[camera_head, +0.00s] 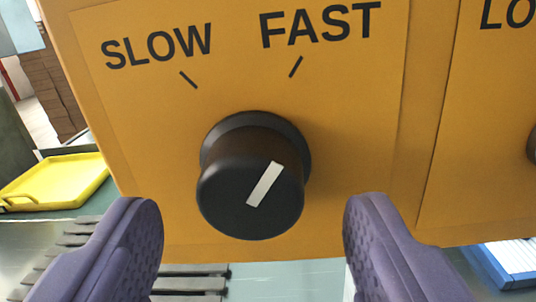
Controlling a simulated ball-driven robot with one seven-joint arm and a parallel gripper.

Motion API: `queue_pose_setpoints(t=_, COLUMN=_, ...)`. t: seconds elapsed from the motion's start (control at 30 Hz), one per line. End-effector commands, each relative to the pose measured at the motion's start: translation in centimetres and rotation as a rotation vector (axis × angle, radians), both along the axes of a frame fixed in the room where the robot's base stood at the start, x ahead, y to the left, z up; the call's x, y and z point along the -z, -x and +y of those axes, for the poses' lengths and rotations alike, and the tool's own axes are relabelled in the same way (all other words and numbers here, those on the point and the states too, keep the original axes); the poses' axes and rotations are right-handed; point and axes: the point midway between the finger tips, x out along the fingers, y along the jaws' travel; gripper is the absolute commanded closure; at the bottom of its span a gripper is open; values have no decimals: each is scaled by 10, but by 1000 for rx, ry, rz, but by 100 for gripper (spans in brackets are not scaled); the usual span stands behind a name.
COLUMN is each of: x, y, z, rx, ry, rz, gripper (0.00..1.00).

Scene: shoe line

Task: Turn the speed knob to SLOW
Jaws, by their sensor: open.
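The speed knob (249,176) is a round black knob with a white pointer line, on an orange panel (345,130) in the middle of the view. The pointer (265,184) tilts up to the right, toward the tick under the FAST label (320,25). The SLOW label (157,46) is at the upper left, with its own tick. My gripper (253,238) is open, its two purple fingers apart at the lower left and lower right. The knob lies between and beyond the fingertips, and neither finger appears to touch it.
At the right edge, part of another dark knob (532,145) shows under a cut-off label starting "LO". A yellow tray (60,182) lies at the left. A blue-edged box or tray (505,265) is at the lower right. Grey slats (190,283) show below the panel.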

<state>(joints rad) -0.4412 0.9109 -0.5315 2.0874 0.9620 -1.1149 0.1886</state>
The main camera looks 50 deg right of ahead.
Motion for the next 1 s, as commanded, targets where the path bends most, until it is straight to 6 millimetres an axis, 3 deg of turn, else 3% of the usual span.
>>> queue_pose_setpoints(t=0.2, x=0, y=-14, z=-15, rx=-1, ry=-1, rz=-1, gripper=31)
queue_pose_setpoints(t=0.43, x=-1, y=-15, z=-16, rx=-1, ry=-1, rz=0, gripper=31)
queue_pose_setpoints(t=0.47, x=-1, y=-15, z=-16, rx=-1, ry=-1, rz=0, gripper=33)
queue_pose_setpoints(t=0.7, x=-1, y=-15, z=-16, rx=-2, ry=-1, rz=0, gripper=87)
queue_pose_setpoints(t=1.0, x=-1, y=-15, z=-15, rx=-2, ry=20, rz=28, gripper=87)
